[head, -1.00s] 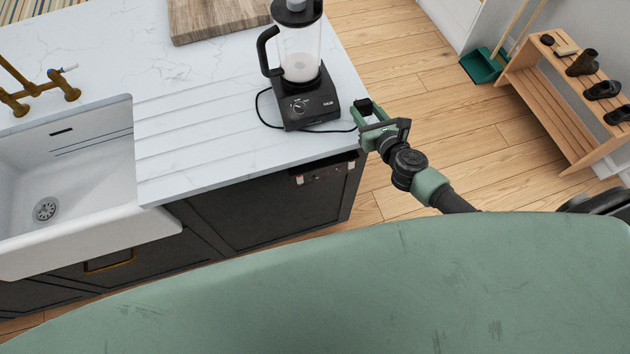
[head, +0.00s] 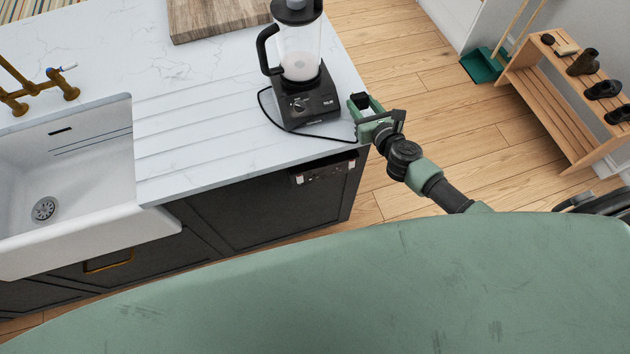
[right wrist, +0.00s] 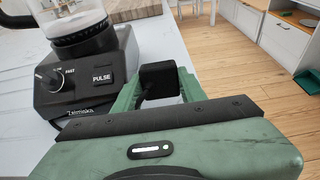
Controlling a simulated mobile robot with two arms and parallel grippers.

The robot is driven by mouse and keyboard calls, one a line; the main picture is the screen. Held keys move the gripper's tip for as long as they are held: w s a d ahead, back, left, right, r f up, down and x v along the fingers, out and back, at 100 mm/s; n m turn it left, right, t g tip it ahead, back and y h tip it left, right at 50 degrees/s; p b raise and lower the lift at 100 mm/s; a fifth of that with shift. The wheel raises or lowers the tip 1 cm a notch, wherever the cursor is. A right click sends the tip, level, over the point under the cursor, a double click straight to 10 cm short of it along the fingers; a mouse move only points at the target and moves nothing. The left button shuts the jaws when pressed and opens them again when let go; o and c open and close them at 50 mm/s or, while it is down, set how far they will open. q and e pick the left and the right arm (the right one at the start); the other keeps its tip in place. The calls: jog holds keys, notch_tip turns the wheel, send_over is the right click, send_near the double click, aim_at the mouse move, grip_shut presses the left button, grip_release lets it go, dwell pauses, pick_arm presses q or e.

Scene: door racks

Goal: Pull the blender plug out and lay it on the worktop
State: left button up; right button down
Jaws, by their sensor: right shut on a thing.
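My right gripper (head: 362,106) is shut on the black blender plug (right wrist: 160,78), which sits between its green fingers in the right wrist view. In the head view the gripper is at the right edge of the white worktop (head: 215,125), beside the blender. The exact gap between plug and worktop cannot be told. The black blender (head: 308,100) with its clear jar stands upright on the worktop, left of the gripper. Its black cord (head: 325,136) loops around the base and runs towards the gripper. My left gripper is not in view.
A dark strip with sockets or small fittings (head: 322,172) is on the cabinet front below the worktop edge. A white sink (head: 80,165) is at the left and a wooden board (head: 218,18) at the back. The grooved worktop left of the blender is clear.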

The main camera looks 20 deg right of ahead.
jog(key=shift+f+b, duration=1.1)
jog(key=shift+f, duration=0.4)
jog(key=c, duration=0.7)
grip_release()
jog(key=shift+c, duration=0.2)
jog(key=shift+s, duration=0.1)
jog(key=v, duration=0.7)
jog(key=shift+s+r, duration=0.2)
jog(key=shift+s, duration=0.1)
